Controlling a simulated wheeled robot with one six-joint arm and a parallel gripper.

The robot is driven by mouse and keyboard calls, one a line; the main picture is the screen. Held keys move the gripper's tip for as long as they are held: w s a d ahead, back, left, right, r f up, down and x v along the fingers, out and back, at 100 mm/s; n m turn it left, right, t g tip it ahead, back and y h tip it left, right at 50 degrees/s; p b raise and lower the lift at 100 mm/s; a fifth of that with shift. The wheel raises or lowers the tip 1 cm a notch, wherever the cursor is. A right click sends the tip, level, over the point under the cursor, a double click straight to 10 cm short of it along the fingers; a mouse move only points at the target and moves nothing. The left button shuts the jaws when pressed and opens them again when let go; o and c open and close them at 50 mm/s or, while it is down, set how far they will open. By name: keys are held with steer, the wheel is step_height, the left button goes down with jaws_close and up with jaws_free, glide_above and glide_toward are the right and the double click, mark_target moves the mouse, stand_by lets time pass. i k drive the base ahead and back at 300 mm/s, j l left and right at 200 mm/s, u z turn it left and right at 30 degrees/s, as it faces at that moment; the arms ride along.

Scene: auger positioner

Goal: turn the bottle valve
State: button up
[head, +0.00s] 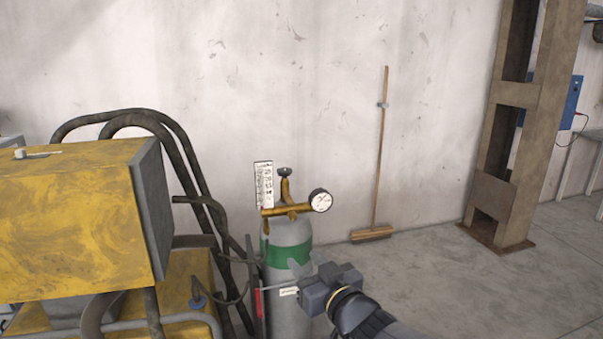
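The gas bottle (290,234) is a grey cylinder with a green band, standing upright beside the yellow machine. Its valve has a small dark handwheel (284,171) on top of a brass stem (285,190). A brass regulator (285,210) carries a round white gauge (321,201) on the right and a white scaled flowmeter (264,185) on the left. My gripper (312,278) is low in front of the bottle's right side, well below the handwheel and apart from it. The finger gap is not clear, and whether the gripper touches the bottle cannot be told.
A yellow machine (70,215) with dark hoses (180,145) fills the left, close to the bottle. A broom (380,150) leans on the wall behind. A rusty steel column (505,130) stands at the right. The floor (440,270) between is clear.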

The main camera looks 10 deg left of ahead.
mark_target(284, 172)
steer(key=i+l+z, duration=0.2)
steer(key=z, duration=0.25)
steer(key=i+l+z, duration=0.1)
steer(key=i+z, duration=0.25)
steer(key=z, duration=0.15)
steer(key=i+z, duration=0.3)
steer(key=z, duration=0.15)
steer(key=i+z, duration=0.1)
steer(key=i, duration=0.65)
steer(key=i+u, duration=0.2)
steer(key=u, duration=0.3)
steer(key=i+u, duration=0.25)
steer(key=u, duration=0.25)
steer(key=i+l+u, duration=0.15)
steer(key=u, duration=0.35)
steer(key=i+j+u, duration=0.1)
steer(key=i+u, duration=0.15)
steer(key=u, duration=0.2)
steer(key=i+u, duration=0.3)
steer(key=u, duration=0.15)
steer(key=i+u, duration=0.3)
steer(key=u, duration=0.15)
steer(key=i+l+u, duration=0.2)
steer(key=u, duration=0.2)
